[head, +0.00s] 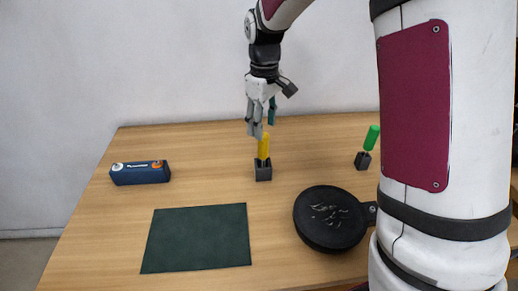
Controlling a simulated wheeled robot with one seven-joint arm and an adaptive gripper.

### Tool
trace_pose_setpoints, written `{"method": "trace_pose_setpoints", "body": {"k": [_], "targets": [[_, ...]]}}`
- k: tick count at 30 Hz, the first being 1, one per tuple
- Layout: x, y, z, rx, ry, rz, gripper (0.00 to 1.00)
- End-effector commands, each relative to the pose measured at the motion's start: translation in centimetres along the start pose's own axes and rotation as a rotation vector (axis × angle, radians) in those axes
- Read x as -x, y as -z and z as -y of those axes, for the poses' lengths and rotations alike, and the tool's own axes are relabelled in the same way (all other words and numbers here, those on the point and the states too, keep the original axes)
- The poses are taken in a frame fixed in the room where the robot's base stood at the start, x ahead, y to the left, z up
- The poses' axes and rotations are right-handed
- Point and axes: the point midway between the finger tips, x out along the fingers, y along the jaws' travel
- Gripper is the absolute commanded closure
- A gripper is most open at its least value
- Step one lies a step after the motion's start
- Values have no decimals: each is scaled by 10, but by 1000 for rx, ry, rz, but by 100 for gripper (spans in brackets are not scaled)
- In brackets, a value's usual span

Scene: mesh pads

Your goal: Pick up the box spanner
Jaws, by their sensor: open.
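I cannot tell for sure which thing is the box spanner; two handled tools stand in dark blocks. One has a yellow handle (263,147) and stands upright in a dark block (263,172) mid-table. The other has a green handle (371,138), tilted to the right, in a small dark block (362,161) at the right. My gripper (263,128) is open, pointing down at the top of the yellow handle. One finger overlaps the handle's upper left in the picture; contact is unclear. The tools' lower ends are hidden in the blocks.
A dark blue box (140,173) lies at the left of the wooden table (200,187). A dark green mat (197,239) lies at the front left. A black pan (330,219) sits at the front right. My white arm hides the right side.

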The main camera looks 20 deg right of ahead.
Motion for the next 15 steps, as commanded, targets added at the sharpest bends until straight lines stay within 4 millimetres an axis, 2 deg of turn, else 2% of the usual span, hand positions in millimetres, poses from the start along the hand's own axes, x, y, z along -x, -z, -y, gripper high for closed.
{"method": "trace_pose_setpoints", "body": {"k": [1, 6, 15], "targets": [[-11, 0, 0, 0, 2, 4, 51], [-39, 0, 0, 0, 2, 3, 51], [-61, 0, 0, -1, 1, 2, 51]]}}
